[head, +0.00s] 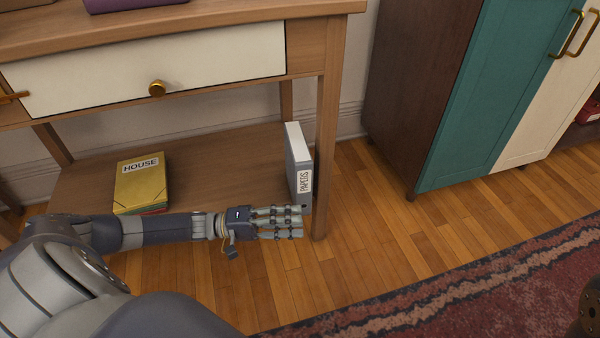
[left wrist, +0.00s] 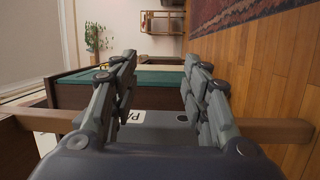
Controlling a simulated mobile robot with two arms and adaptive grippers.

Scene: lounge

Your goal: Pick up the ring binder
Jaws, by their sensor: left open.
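The ring binder (head: 292,150) is grey with a white label reading PAPERS. It stands upright at the right end of the table's lower shelf, beside the right front leg. My left gripper (head: 302,222) is open at the shelf's front edge, its fingers reaching right, just in front of the binder's lower part. In the left wrist view the grey binder (left wrist: 155,118) with part of its label shows between the two open sets of fingers (left wrist: 160,65). I cannot tell whether they touch it.
A yellow folder (head: 140,184) marked HOUSE lies on the lower shelf (head: 225,165) at the left. The wooden table leg (head: 326,150) stands close to the binder. A teal cabinet (head: 495,95) stands to the right. The wooden floor (head: 385,225) between is clear, with a red rug (head: 480,285) in front.

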